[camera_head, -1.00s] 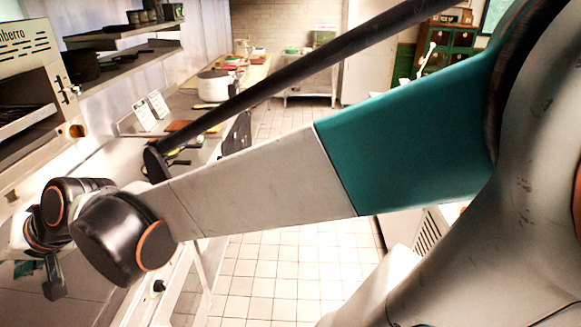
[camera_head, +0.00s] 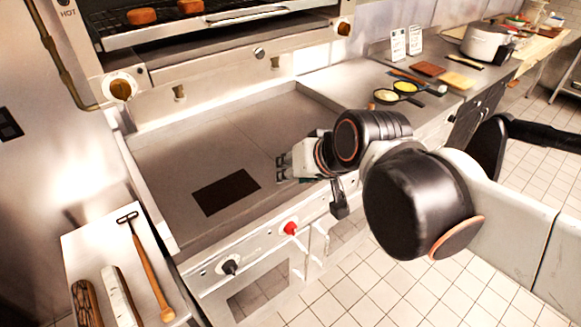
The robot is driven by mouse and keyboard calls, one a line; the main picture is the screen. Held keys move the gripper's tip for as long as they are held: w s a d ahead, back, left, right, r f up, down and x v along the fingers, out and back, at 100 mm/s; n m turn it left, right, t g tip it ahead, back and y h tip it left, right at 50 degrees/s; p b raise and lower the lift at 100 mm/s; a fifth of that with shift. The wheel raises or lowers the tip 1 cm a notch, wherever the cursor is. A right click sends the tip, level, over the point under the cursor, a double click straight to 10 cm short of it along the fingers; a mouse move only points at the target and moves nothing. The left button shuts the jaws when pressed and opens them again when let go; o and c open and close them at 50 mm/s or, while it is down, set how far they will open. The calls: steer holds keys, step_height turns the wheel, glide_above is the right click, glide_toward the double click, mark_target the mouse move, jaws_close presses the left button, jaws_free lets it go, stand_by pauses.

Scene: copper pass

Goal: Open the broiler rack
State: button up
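The broiler (camera_head: 190,58) is at the top left, above the flat griddle. Its rack (camera_head: 215,28) shows as a metal grate with a front rail, inside the broiler opening, with brown pieces of food on it. My gripper (camera_head: 280,170) is low over the right part of the griddle, pointing left, well below and apart from the rack. Its fingertips are small and partly dark, and I cannot make out the gap between them. My wrist and arm stretch in from the right.
The griddle (camera_head: 160,160) has a dark rectangular opening. Small pans (camera_head: 405,87) and a pot (camera_head: 485,42) stand on the counter to the right. The tiled floor is clear.

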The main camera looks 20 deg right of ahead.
mark_target(238, 15)
steer(key=shift+s+f, duration=0.15)
steer(key=shift+f, duration=0.05)
